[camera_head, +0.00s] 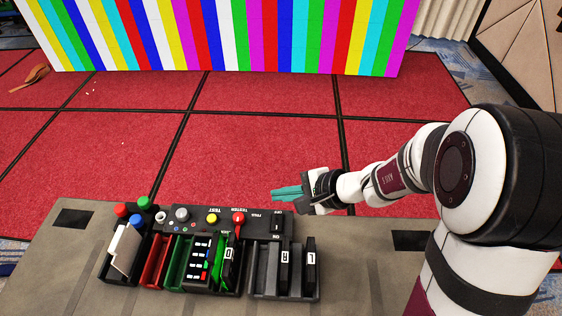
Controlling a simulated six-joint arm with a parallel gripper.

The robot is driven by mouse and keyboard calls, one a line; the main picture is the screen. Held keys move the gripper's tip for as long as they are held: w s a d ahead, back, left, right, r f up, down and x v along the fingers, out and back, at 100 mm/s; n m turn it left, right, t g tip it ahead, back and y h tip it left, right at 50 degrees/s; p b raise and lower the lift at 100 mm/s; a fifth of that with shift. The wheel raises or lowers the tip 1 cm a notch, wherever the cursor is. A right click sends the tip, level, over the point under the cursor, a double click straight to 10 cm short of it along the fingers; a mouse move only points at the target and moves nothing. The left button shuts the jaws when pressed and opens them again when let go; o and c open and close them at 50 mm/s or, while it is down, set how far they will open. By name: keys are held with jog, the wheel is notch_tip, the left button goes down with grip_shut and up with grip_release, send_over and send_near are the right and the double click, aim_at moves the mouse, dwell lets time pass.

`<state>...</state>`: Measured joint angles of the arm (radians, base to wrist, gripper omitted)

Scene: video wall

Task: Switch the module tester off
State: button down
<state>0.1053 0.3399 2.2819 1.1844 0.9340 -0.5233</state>
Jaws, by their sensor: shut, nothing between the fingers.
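The module tester (190,228) is a black console on the grey table, with a sloped panel lettered TEST and TESTER. A red-knobbed lever (238,219) sits under the TESTER label, its red stem pointing down the panel. A small switch (277,227) sits to its right between the words OFF above and ON below; its position is too small to tell. My gripper (275,193) has teal fingers, shut and empty, pointing left. It appears above and beyond the panel's right part, apart from it.
A yellow button (212,218), a grey knob (182,214), and red and green buttons (143,202) are on the console. Slots in front hold a white card (125,247), a green module (222,262) and black modules (309,262). The table (60,270) is clear at left.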

aim_at(282, 219)
jog(key=shift+f, duration=0.15)
jog(key=shift+w+f, duration=0.2)
jog(key=shift+f, duration=1.2)
jog(key=shift+w+f, duration=0.25)
jog(key=shift+f, duration=1.15)
jog(key=shift+w+f, duration=0.2)
jog(key=shift+f, duration=1.2)
jog(key=shift+f, duration=0.1)
jog(key=shift+w+f, duration=0.1)
jog(key=shift+f, duration=0.2)
jog(key=shift+f, duration=0.4)
jog(key=shift+r, duration=0.1)
jog(key=shift+r, duration=0.7)
jog(key=shift+r, duration=0.1)
jog(key=shift+s+r, duration=0.25)
jog(key=shift+r, duration=0.95)
jog(key=shift+s+r, duration=0.25)
jog(key=shift+r, duration=0.95)
